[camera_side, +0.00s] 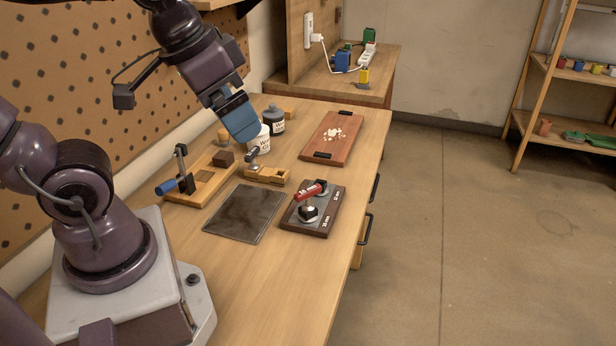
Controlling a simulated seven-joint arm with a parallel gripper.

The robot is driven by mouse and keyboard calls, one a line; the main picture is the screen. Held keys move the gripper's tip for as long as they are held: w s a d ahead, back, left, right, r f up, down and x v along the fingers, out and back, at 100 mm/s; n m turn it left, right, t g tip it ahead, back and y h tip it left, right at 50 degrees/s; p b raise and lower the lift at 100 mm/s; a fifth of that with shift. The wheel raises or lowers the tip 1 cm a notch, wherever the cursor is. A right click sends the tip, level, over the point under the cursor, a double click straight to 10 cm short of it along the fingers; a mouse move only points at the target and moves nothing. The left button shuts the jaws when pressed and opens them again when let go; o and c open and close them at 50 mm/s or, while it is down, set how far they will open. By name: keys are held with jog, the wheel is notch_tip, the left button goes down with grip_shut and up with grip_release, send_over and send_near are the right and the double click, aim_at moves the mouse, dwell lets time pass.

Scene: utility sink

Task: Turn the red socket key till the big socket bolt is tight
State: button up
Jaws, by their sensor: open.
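The red socket key (310,191) is at a dark board (291,220) near the bench's right edge. Its red handle points to the back right. One dark bolt (307,213) is at the front of the board's grey plate, below the key's near end. Another dark bolt (327,189) is at the back right, partly hidden by the handle. I cannot tell whether the key is seated on a bolt. My gripper (243,124), with blue fingers, is open and empty. It is above the bench, up and left of the key, and apart from it. The gap between its fingers is hidden.
A dark mat (245,213) lies left of the board. A wooden clamp fixture (188,190) with a blue handle, a small wooden block fixture (267,176), a white cup (259,141) and a dark jar (273,119) stand behind. A reddish tray (347,127) lies farther back. The front bench is clear.

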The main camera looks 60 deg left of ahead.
jog(key=w+a+f+g, duration=0.3)
jog(key=w+f, duration=0.2)
jog(key=m+g, duration=0.2)
jog(key=m, duration=1.4)
send_over(308, 190)
notch_tip(308, 190, down, 11)
jog(key=shift+f+m, duration=0.3)
notch_tip(308, 190, down, 12)
